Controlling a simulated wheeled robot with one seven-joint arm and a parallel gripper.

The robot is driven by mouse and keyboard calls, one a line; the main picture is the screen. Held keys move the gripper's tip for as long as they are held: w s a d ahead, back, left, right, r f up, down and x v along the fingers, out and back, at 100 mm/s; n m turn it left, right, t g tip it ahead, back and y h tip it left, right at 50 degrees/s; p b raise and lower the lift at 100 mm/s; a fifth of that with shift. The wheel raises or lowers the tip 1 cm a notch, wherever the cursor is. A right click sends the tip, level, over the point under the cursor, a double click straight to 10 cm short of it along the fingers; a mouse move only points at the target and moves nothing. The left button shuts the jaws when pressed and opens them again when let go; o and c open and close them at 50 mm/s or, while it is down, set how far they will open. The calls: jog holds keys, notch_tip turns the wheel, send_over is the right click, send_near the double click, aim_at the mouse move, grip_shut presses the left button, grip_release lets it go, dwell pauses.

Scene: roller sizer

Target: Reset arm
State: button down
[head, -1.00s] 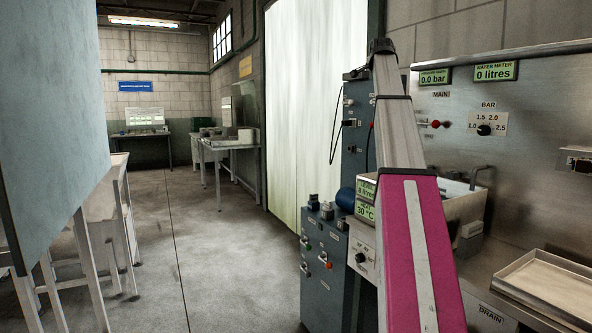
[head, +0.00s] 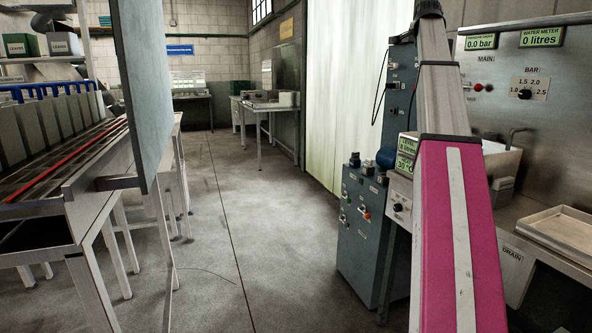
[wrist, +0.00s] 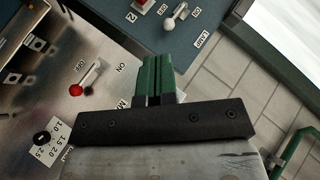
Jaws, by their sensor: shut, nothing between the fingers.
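My arm, a grey link and a magenta link with a pale stripe, rises at the right of the head view in front of the steel panel (head: 510,55). My gripper (wrist: 157,62) shows in the wrist view as two green fingers side by side. It is shut and empty. The gripper itself is not clearly seen in the head view.
A blue-grey cabinet (head: 362,235) with knobs stands beside the arm. A tray (head: 555,232) and a basin (head: 500,160) are at the right. A grey upright board (head: 150,95) and a bench (head: 95,175) stand at the left. The floor between (head: 230,220) is clear.

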jog(key=s+a+f+n+g+y, duration=0.15)
jog(key=a+f, duration=0.35)
jog(key=f, duration=1.2)
jog(key=s+a+f+n+g+y, duration=0.1)
jog(key=s+a+f+n+g, duration=0.3)
jog(key=f, duration=1.4)
jog(key=s+a+f+n+y, duration=0.15)
jog(key=a+f, duration=0.45)
jog(key=f, duration=1.1)
jog(key=s+a+f+n+g, duration=0.2)
jog(key=s+a+f, duration=0.2)
jog(key=s+f, duration=0.5)
jog(key=s+a+f+n+g, duration=0.2)
jog(key=s+a+f+n, duration=0.1)
jog(key=s+f, duration=0.7)
jog(key=s+a+f+n+g, duration=0.2)
jog(key=s+a+f, duration=0.4)
jog(key=s+f, duration=0.4)
notch_tip(320, 180, down, 3)
jog(key=shift+s+f+n, duration=0.15)
jog(key=shift+s+n, duration=0.05)
jog(key=shift+n, duration=0.1)
jog(key=shift+g, duration=0.25)
